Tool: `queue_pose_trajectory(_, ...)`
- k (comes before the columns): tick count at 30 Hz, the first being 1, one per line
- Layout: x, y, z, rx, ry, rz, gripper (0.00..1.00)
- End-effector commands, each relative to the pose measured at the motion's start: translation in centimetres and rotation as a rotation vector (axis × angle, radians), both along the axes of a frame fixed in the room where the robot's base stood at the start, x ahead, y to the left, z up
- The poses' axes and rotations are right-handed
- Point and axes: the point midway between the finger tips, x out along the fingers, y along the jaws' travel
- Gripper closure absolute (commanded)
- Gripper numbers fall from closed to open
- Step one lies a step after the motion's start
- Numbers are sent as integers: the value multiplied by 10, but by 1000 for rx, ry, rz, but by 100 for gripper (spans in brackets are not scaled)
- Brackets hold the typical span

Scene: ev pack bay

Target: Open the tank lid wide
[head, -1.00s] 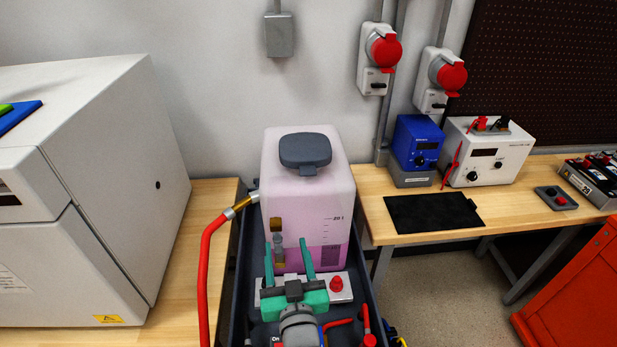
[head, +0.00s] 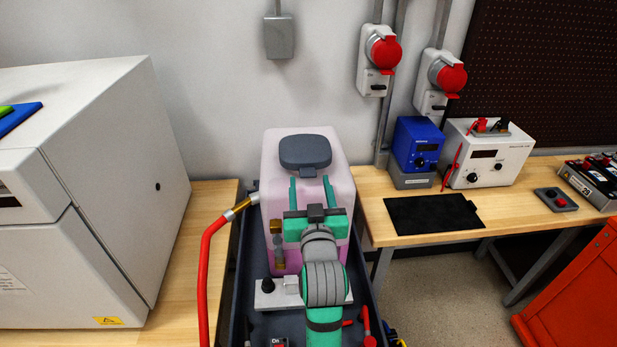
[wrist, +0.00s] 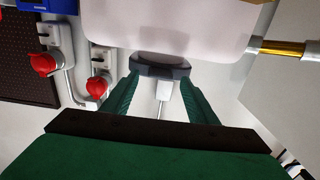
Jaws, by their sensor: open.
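The tank (head: 278,190) is a translucent pinkish-white box with purple liquid low inside, standing in a dark tray (head: 240,290). Its dark grey lid (head: 305,150) lies closed on top, with a small tab at the front edge. My gripper (head: 311,186) is open and empty in front of the tank, its green fingers pointing up toward the lid, below and apart from the tab. In the wrist view the lid (wrist: 160,64) shows beyond and between the open fingers (wrist: 158,90). My arm hides part of the tank's front and scale.
A red hose (head: 205,260) joins a brass fitting (head: 240,205) on the tank's left. A white cabinet (head: 110,190) stands left. At right, a bench (head: 375,215) holds a black mat (head: 430,212) and a blue power supply (head: 417,145).

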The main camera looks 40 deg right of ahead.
Motion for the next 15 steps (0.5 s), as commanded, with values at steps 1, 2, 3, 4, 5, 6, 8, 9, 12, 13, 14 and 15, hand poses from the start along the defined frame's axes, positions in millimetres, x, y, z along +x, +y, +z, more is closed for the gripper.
queue_pose_trajectory(1, 7, -5, 0, -1, -1, 0, 47)
queue_pose_trajectory(2, 11, -7, 1, -1, -1, 0, 47)
queue_pose_trajectory(3, 15, -9, 1, -1, -1, 0, 47)
queue_pose_trajectory(4, 18, -11, 0, 0, 0, 1, 47)
queue_pose_trajectory(5, 21, -12, 0, 0, 0, 1, 47)
queue_pose_trajectory(6, 24, -14, 0, 0, 0, 1, 47)
queue_pose_trajectory(8, 28, -16, 0, -1, -1, 1, 47)
queue_pose_trajectory(9, 29, -17, 1, -1, -1, 1, 47)
queue_pose_trajectory(12, 31, -19, 0, 0, -1, 1, 47)
queue_pose_trajectory(13, 32, -19, 0, 0, -1, 1, 47)
queue_pose_trajectory(14, 32, -19, 0, 0, -1, 1, 47)
queue_pose_trajectory(15, 32, -19, 0, 0, -1, 1, 47)
